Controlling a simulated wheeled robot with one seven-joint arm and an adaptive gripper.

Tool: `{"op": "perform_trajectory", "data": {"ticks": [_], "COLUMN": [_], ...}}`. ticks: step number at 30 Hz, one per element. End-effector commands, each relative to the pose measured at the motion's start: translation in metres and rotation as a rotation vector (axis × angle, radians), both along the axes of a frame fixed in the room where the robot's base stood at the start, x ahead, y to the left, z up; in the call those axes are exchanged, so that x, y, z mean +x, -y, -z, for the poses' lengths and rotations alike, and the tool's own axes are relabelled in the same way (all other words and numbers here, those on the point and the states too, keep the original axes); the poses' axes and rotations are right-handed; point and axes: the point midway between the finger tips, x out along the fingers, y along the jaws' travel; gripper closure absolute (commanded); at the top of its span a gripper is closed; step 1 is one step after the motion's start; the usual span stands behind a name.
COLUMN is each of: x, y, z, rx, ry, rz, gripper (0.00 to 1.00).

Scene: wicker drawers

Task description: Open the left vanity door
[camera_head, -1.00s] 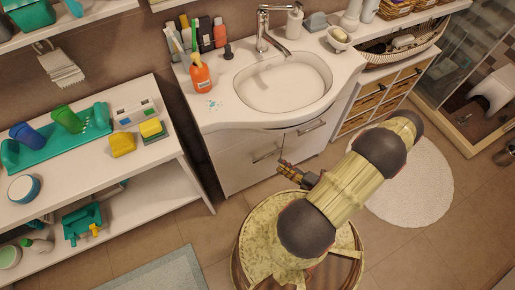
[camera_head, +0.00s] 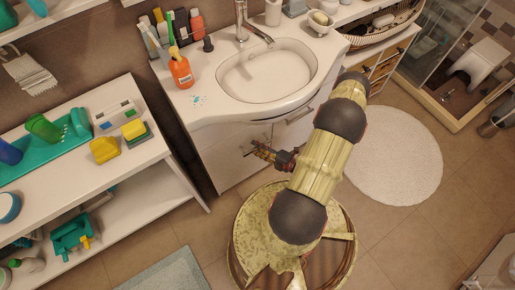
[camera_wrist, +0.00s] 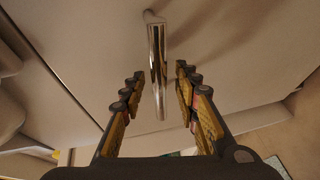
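The white vanity with its basin (camera_head: 268,76) stands at the back middle in the head view. Its left door (camera_head: 229,156) appears closed, and its handle is largely hidden by my gripper (camera_head: 262,150) there. In the wrist view a chrome bar handle (camera_wrist: 157,70) stands out from the pale door (camera_wrist: 80,65). My gripper (camera_wrist: 158,105) is open, with one finger on each side of the handle's lower end and a gap on both sides. The vanity's right handle (camera_head: 299,116) shows partly beside my arm.
A white shelf unit (camera_head: 150,165) with green trays and sponges stands to the left. An orange soap bottle (camera_head: 181,70) and several small items stand on the vanity top. A round white rug (camera_head: 395,160) lies on the floor at the right.

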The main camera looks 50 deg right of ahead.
Motion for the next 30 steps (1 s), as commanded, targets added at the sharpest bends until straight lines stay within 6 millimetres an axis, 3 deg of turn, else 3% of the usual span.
{"op": "perform_trajectory", "data": {"ticks": [8, 25, 30], "x": [0.0013, 0.0011, 0.0011], "y": [-0.0003, -0.0005, -0.0005], "z": [-0.0001, 0.0001, 0.0002], "rx": [0.000, 0.000, 0.001], "ry": [0.000, 0.000, 0.000], "rz": [0.000, 0.000, 0.000], "gripper": [0.69, 1.00, 1.00]}}
